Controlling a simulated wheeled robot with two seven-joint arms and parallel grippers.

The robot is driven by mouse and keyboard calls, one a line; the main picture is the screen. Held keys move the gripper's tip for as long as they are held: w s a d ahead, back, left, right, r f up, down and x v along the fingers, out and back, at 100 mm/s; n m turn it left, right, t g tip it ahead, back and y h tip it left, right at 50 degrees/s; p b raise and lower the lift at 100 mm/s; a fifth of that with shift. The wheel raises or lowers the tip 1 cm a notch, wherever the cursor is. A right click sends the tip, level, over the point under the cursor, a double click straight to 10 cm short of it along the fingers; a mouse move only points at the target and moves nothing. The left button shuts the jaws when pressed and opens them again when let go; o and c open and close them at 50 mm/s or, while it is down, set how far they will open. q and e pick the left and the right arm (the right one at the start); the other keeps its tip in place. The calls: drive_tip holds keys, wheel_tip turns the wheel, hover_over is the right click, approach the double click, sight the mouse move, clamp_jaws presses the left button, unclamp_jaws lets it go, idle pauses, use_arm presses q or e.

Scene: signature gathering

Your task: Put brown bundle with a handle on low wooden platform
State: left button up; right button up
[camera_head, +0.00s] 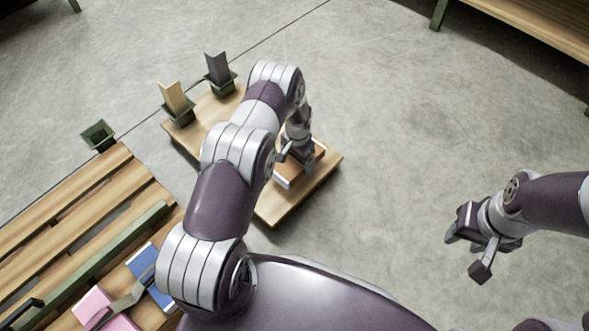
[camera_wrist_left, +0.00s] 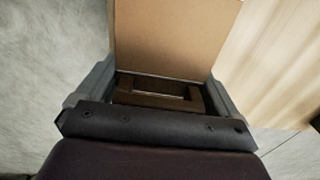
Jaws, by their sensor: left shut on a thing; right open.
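The low wooden platform (camera_head: 277,211) lies on the floor, partly hidden by my left arm. My left gripper (camera_head: 298,160) points down over its near right part. In the left wrist view, the gripper (camera_wrist_left: 158,98) is shut on the dark brown handle of the brown bundle (camera_wrist_left: 172,38), whose flat tan face shows beyond the fingers. My right gripper (camera_head: 468,248) is open and empty above the floor.
Two green holders with a tan piece (camera_head: 173,98) and a dark grey piece (camera_head: 217,69) stand on the platform's far part. An empty green holder (camera_head: 98,135) is by a slatted bench (camera_head: 75,215) with pink and blue bundles (camera_head: 152,272). Floor to the right is clear.

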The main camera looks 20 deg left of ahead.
sight(296, 164)
use_arm(q)
drive_tip(key=shift+w+a+f, duration=0.1)
drive_tip(key=shift+a+f, duration=0.1)
drive_tip(key=shift+f, duration=0.2)
wheel_tip(296, 164, down, 4)
drive_tip(key=b, duration=0.3)
drive_tip(key=shift+r, duration=0.4)
drive_tip(key=shift+c, duration=0.6)
drive_tip(key=shift+f, duration=0.15)
